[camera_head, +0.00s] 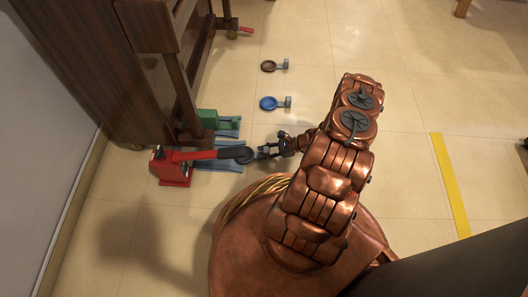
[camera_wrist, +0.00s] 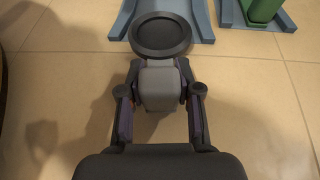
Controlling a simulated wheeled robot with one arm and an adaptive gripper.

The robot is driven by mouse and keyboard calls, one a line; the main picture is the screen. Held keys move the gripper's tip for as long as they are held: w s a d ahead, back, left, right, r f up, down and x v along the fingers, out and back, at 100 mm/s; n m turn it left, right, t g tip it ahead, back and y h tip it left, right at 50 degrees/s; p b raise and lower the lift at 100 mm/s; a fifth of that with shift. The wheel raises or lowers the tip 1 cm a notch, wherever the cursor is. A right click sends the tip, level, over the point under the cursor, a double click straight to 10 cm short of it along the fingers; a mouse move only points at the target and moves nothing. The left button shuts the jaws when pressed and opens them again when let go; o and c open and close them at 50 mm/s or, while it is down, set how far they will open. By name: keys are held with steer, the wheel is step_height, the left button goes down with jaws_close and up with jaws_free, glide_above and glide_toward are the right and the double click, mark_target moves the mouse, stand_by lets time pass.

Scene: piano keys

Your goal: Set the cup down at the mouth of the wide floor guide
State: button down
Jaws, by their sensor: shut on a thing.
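A dark round cup (camera_head: 242,154) with a grey block handle is in my gripper (camera_head: 270,150). In the wrist view the fingers (camera_wrist: 160,106) are shut on the grey block (camera_wrist: 160,86), and the cup's dark disc (camera_wrist: 160,36) lies beyond it. The wide blue floor guide (camera_head: 206,164) lies left of the cup; in the wrist view its near end (camera_wrist: 203,22) shows past the cup, which overlaps its mouth. I cannot tell whether the cup touches the floor.
A red jack-like device (camera_head: 175,168) stands at the wide guide's far end. A narrower blue guide (camera_head: 229,126) with a green block (camera_head: 207,118) lies alongside. A blue cup (camera_head: 268,103) and a brown cup (camera_head: 267,66) sit farther back. The dark wooden piano (camera_head: 95,60) stands left.

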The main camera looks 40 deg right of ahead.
steer(key=shift+f, duration=0.35)
steer(key=c, duration=0.7)
jaws_free()
steer(key=o, duration=0.5)
steer(key=shift+o, duration=0.2)
steer(key=shift+r+p, duration=2.5)
steer(key=shift+r, duration=2.05)
